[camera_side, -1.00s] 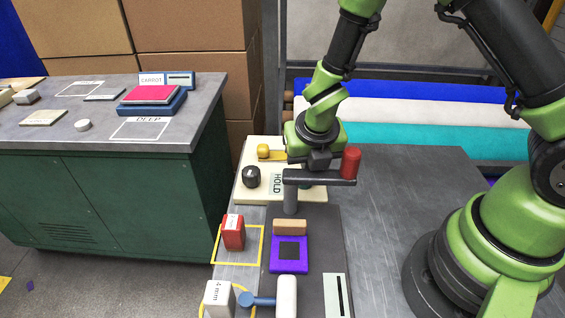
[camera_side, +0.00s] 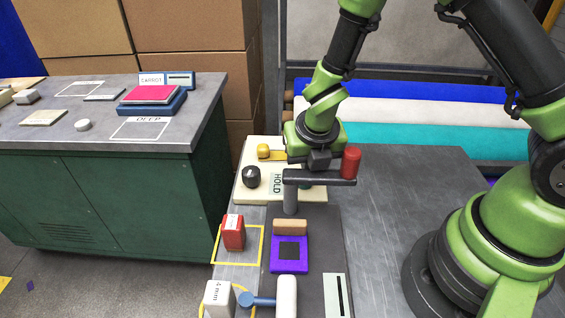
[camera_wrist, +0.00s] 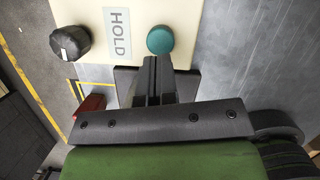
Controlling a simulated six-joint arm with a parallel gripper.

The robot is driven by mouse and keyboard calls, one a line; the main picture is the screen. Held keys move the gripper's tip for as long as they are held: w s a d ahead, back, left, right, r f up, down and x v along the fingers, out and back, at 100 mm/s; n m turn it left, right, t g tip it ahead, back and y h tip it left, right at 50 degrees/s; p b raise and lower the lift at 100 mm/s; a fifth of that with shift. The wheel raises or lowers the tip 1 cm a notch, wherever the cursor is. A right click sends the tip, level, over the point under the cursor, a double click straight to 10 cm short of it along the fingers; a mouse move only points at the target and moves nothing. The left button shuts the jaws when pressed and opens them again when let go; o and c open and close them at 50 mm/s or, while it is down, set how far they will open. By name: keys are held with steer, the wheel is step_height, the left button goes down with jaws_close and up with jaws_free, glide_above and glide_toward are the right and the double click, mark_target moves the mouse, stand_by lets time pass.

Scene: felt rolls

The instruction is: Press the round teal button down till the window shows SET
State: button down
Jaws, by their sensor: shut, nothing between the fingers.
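The round teal button (camera_wrist: 160,40) sits on a cream panel (camera_wrist: 190,12) in the wrist view. Next to it, the window (camera_wrist: 118,33) reads HOLD; the same window (camera_side: 277,183) reads HOLD in the side view. My gripper (camera_wrist: 158,62) is shut and empty, with its fingertips close to the button's near edge. I cannot tell whether they touch it. In the side view my gripper (camera_side: 318,162) is over the right part of the panel, partly hidden behind a grey crank arm. The button is hidden there.
A black knob (camera_wrist: 70,42) and a yellow lever (camera_side: 268,151) are on the panel. The grey crank (camera_side: 310,179) with a red handle (camera_side: 351,162) stands in front. The bench at right is clear.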

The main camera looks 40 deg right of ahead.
mark_target(306, 190)
steer(key=shift+f, duration=0.1)
steer(key=shift+f, duration=0.5)
step_height(306, 190, up, 6)
stand_by(0.5)
steer(key=shift+r, duration=0.1)
